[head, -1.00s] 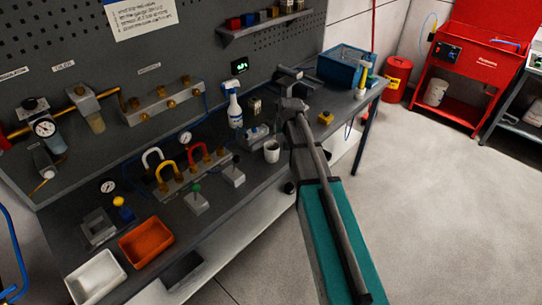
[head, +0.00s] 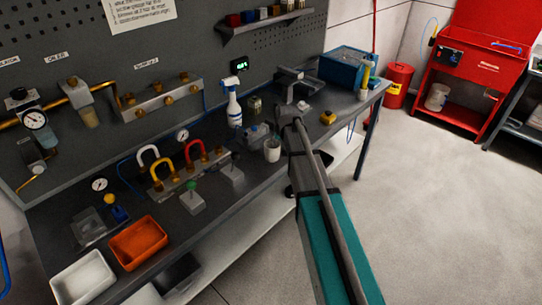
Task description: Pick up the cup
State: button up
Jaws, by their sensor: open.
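The white cup (head: 272,151) stands upright on the dark workbench (head: 262,180), near its front edge. It is just left of my arm in the head view, and its open top faces up. My gripper (head: 286,113) is at the far end of my arm, beyond and slightly right of the cup in the picture. It is open, but its fingers are small and hard to make out. It looks apart from the cup and holds nothing that I can see.
A spray bottle (head: 234,103) and small fittings stand left of and behind the cup. A grey stand (head: 296,85), a yellow-topped piece (head: 327,117) and a blue box (head: 343,65) are farther right. An orange tray (head: 139,243) lies at left.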

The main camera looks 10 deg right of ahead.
jog(key=shift+f, duration=0.1)
dwell(0.3)
jog(key=b+x, duration=0.3)
jog(key=shift+s+d+f, duration=0.1)
jog(key=shift+d+f, duration=0.05)
jog(key=shift+f, duration=0.1)
jog(key=shift+b+x, duration=0.85)
jog(key=shift+b, duration=0.1)
grip_shut()
